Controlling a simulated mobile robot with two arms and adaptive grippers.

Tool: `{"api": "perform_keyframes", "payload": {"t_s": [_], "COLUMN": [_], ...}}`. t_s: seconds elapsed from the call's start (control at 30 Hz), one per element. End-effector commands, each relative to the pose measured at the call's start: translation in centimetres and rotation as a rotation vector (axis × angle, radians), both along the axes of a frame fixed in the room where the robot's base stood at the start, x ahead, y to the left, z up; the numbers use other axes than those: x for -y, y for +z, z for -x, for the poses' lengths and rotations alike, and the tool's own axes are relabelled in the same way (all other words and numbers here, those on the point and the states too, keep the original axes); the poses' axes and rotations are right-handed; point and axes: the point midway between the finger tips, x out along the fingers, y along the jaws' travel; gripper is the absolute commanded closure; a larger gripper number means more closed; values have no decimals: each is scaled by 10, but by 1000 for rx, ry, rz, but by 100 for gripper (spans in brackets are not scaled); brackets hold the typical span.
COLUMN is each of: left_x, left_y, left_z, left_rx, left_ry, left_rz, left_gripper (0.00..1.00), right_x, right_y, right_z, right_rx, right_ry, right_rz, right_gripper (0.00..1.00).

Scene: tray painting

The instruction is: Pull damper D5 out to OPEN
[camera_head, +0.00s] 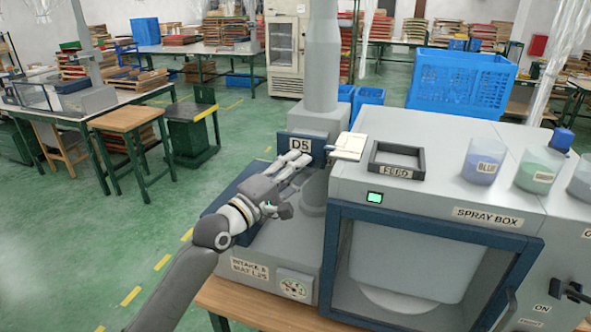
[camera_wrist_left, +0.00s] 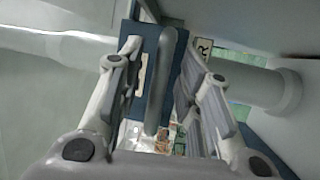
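Damper D5 shows as a dark blue plate with a white D5 label (camera_head: 300,143) on the grey duct housing beside the vertical pipe. My left gripper (camera_head: 298,160) reaches it from the front left, its fingers just below the label. In the left wrist view, a grey bar handle (camera_wrist_left: 160,80) on the blue plate (camera_wrist_left: 180,42) lies between the two fingers. A gap shows on both sides of the bar, so the gripper is open around it and not clamped. In the head view the fingers hide the handle. My right gripper is in neither view.
The spray box (camera_head: 440,216) with its blue-framed window stands to the right. Paint cups, including a blue one (camera_head: 483,160), stand on top. Open floor lies left.

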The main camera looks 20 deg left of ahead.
Motion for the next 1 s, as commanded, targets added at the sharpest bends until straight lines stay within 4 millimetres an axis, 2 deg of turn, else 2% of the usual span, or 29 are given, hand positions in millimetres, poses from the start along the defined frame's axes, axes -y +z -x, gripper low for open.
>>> {"api": "perform_keyframes", "payload": {"t_s": [0.07, 0.23, 0.7, 1.0], "left_x": [-1, -7, -39, -49], "left_y": [0, -3, -18, -22], "left_z": [1, 12, 84, 106], "left_rx": [0, -1, -3, -1], "left_ry": [1, 2, 1, 0], "left_rz": [0, -1, -3, 0], "left_gripper": [67, 67, 67, 67], "right_x": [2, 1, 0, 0], "right_y": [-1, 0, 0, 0], "right_z": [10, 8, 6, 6], "right_rx": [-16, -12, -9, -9], "right_ry": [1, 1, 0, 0], "right_rz": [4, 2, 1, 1], "right_gripper": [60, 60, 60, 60]}}
